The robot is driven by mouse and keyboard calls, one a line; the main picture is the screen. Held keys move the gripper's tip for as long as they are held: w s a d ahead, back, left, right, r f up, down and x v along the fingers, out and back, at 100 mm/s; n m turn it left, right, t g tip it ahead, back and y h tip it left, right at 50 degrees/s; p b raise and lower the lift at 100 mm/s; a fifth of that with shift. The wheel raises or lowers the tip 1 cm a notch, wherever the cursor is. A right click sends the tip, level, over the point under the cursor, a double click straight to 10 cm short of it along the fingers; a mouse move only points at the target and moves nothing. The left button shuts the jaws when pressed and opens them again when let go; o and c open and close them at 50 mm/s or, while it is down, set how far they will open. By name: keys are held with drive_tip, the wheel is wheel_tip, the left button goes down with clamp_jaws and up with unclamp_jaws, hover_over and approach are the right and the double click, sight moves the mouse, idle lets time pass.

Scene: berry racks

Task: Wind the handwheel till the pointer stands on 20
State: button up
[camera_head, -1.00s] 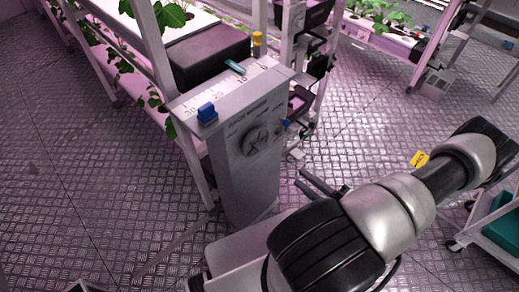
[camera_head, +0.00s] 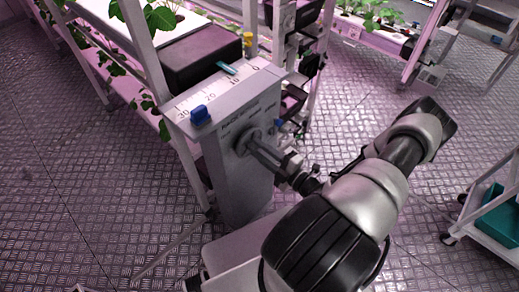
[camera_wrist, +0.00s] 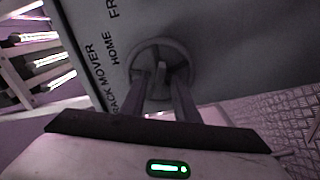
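The grey post (camera_head: 240,180) carries the handwheel (camera_head: 242,146) on its front face. The wheel also shows in the wrist view (camera_wrist: 162,52) as a round knob with a central ridge. A scale (camera_head: 222,88) marked 30, 20, 10, 0 runs along the post's top. A blue block (camera_head: 200,115) sits at its front edge, between 30 and 20. A teal marker (camera_head: 228,69) lies at the back edge, nearer 10. Which is the pointer is unclear. My gripper (camera_wrist: 162,85) is at the wheel, its fingers apart on either side of the ridge; firm contact is not visible.
Plant racks (camera_head: 150,70) stand behind and left of the post. A small yellow piece (camera_head: 247,40) stands behind the scale. A cart with a teal bin (camera_head: 500,215) is at the right. The metal floor (camera_head: 80,180) is clear at the left.

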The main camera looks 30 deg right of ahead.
drive_tip(key=shift+w+a, duration=0.1)
drive_tip(key=shift+w, duration=0.15)
clamp_jaws()
